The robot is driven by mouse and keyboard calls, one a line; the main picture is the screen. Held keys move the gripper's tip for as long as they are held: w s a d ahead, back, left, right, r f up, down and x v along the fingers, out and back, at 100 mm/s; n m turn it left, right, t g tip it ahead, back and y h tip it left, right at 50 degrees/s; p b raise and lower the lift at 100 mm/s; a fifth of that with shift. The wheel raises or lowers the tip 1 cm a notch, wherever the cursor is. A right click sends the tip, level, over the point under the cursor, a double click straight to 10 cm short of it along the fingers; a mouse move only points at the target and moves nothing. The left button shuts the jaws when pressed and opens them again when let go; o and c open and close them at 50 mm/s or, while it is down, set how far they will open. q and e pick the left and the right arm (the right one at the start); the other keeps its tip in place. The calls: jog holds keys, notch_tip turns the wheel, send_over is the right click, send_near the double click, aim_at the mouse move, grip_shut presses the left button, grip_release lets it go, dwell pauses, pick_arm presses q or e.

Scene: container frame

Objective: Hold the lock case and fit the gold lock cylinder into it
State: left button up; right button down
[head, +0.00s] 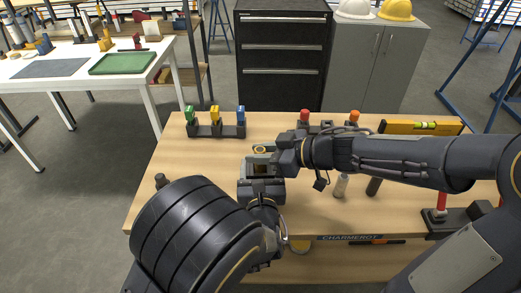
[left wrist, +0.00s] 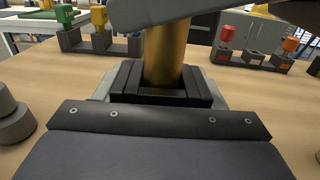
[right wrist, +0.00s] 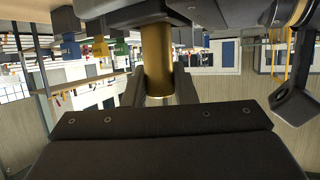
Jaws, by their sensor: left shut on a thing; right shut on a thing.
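The gold lock cylinder (left wrist: 165,58) stands upright above the dark lock case (left wrist: 125,84) in the left wrist view. Its lower end meets the case's opening there; I cannot tell how deep it sits. The right wrist view shows the cylinder (right wrist: 157,62) between the fingers of my right gripper (right wrist: 160,92), which is shut on it. In the head view its gold top (head: 260,149) shows beside the right gripper (head: 268,158). My left gripper (left wrist: 158,98) is shut on the case, just above the table. The left arm hides part of it in the head view.
The wooden table (head: 165,150) bears a rack (head: 217,130) with green, yellow and blue pieces at the back left. Red and orange-topped pieces and a yellow level (head: 425,127) are at the back right. Small cylinders (head: 341,186) stand under the right arm.

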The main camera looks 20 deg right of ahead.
jog(key=shift+f, duration=1.5)
jog(key=c, duration=1.1)
grip_release()
pick_arm(q)
jog(key=o, duration=1.4)
jog(key=shift+c, duration=0.2)
pick_arm(e)
jog(key=v, duration=1.2)
